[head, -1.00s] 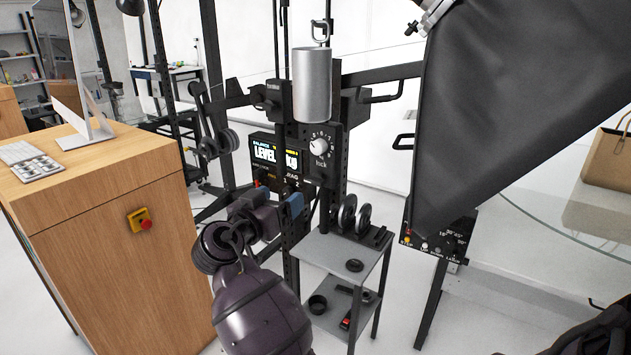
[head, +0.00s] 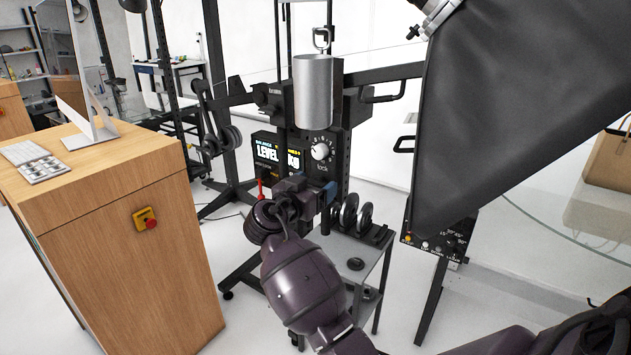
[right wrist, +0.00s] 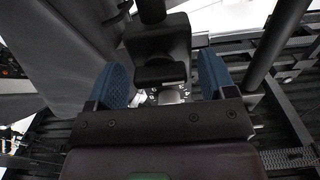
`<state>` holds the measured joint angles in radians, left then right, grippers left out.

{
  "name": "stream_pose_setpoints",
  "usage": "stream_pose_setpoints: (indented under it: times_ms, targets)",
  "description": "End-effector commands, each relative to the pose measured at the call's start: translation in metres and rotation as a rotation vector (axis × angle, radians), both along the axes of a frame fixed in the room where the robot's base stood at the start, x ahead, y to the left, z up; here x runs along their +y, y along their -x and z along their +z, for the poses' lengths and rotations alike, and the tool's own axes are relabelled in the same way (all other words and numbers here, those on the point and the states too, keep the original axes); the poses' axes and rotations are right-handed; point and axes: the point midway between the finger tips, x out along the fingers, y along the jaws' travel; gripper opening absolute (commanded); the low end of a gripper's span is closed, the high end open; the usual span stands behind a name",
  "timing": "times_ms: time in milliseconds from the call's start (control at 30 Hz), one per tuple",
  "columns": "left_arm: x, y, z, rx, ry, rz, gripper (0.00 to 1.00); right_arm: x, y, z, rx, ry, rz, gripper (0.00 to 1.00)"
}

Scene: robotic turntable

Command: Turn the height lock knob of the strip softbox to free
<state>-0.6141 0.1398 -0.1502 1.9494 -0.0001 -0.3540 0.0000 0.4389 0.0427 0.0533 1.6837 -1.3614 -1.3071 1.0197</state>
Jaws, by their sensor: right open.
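The strip softbox is the large black fabric shape (head: 520,100) at the right of the head view. A round pale dial knob (head: 322,151) with marks around it and the word "lock" below sits on a black panel on the central stand. I cannot tell for sure that it is the height lock knob. My right gripper (head: 308,190), with blue fingers, is open just below this knob and the panel. In the right wrist view its open fingers (right wrist: 162,72) stand either side of a black block (right wrist: 158,50); contact is unclear. My left gripper is not in view.
A lit display (head: 278,157) reading "LEVEL" is left of the knob. A metal cylinder (head: 313,92) hangs above it. A grey shelf (head: 368,246) with black discs stands below. A wooden cabinet (head: 130,235) is at left, and a small control panel (head: 440,235) is under the softbox.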

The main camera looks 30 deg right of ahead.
Motion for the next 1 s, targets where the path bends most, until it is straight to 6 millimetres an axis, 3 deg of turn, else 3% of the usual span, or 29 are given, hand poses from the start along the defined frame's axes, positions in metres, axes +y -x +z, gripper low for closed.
stream_pose_setpoints:
  times_ms: [400,700,1000]
  targets:
    - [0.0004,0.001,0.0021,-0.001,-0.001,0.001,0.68,-0.006,-0.0024,-0.0004,0.001,0.0,0.0,0.75]
    - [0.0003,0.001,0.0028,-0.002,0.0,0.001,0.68,-0.0057,-0.0022,-0.0004,0.001,0.0,0.0,0.29]
    - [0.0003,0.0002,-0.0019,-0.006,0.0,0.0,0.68,-0.0053,-0.0022,-0.0017,0.029,0.011,0.0,0.27]
